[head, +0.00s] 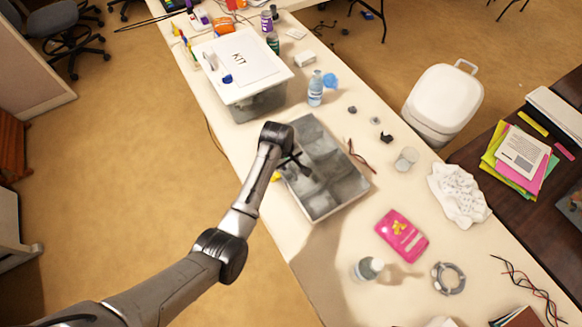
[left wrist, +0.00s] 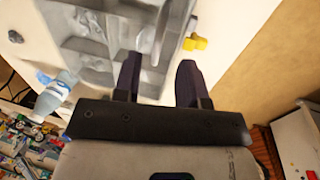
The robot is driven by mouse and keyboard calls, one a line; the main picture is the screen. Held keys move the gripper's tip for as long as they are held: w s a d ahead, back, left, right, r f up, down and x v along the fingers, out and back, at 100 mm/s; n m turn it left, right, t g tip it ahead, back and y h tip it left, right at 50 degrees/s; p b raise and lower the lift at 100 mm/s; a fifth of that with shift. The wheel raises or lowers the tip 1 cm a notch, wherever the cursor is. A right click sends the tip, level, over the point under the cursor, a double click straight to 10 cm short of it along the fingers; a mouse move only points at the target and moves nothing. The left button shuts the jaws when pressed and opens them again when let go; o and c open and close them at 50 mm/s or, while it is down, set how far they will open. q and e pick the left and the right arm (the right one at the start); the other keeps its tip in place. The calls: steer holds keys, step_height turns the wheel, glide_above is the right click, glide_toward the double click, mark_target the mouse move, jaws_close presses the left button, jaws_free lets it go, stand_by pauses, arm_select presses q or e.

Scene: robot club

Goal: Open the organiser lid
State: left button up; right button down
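The organiser (head: 345,185) is a shallow grey box with several compartments, lying on the long cream table. It also shows in the left wrist view (left wrist: 88,48). A clear lid is hard to make out, so I cannot tell its position. A yellow latch-like piece (head: 277,176) sticks out at the organiser's left edge and shows in the left wrist view (left wrist: 195,43). My left gripper (head: 298,166) is over the organiser's left part, near the yellow piece. In the left wrist view its two dark fingers (left wrist: 157,80) are apart with nothing between them. My right gripper is not in view.
A white-lidded bin marked KIT (head: 262,98) stands behind the organiser. A water bottle (head: 316,88) stands behind it. A pink packet (head: 402,235), a bottle (head: 367,269) and a glass (head: 406,158) stand to the right and front. Cables (head: 357,153) lie by the right edge.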

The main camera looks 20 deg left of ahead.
mark_target(292, 169)
arm_select(q)
steer(key=shift+w+d+f+b, duration=0.1)
steer(key=shift+w+f+b, duration=0.05)
steer(key=shift+f, duration=0.75)
steer(key=shift+w+d+f+b, duration=0.15)
steer(key=shift+f, duration=0.7)
steer(key=shift+w+d+f+b, duration=0.1)
steer(key=shift+w+f+b, duration=0.05)
steer(key=shift+f, duration=0.75)
jaws_close()
